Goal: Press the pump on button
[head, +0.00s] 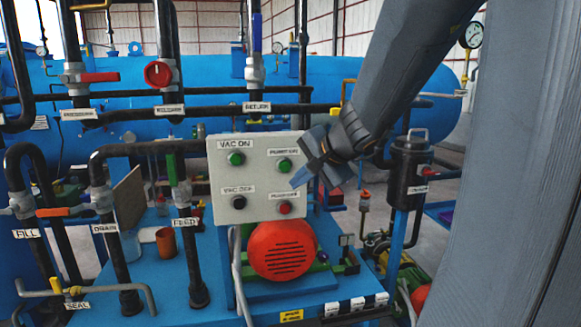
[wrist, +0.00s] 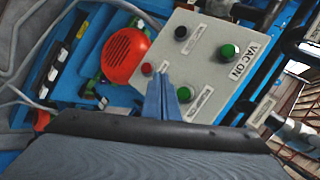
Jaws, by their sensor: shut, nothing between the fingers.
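The pump on button (head: 285,165) is the green button at the upper right of a grey control panel (head: 258,178). In the wrist view, where the panel appears turned, this green button (wrist: 185,94) lies just right of my fingers. My gripper (head: 297,181) is shut and empty in front of the panel's right side. Its blue fingertips (wrist: 161,78) appear between the pump on button and the red button (head: 285,208). I cannot tell whether they touch the panel.
The panel also has a green VAC ON button (head: 236,158) and a black button (head: 239,202). A red-orange round cover (head: 282,250) sits below it. Pipes with valves stand left of the panel, and a black canister (head: 410,168) stands to the right.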

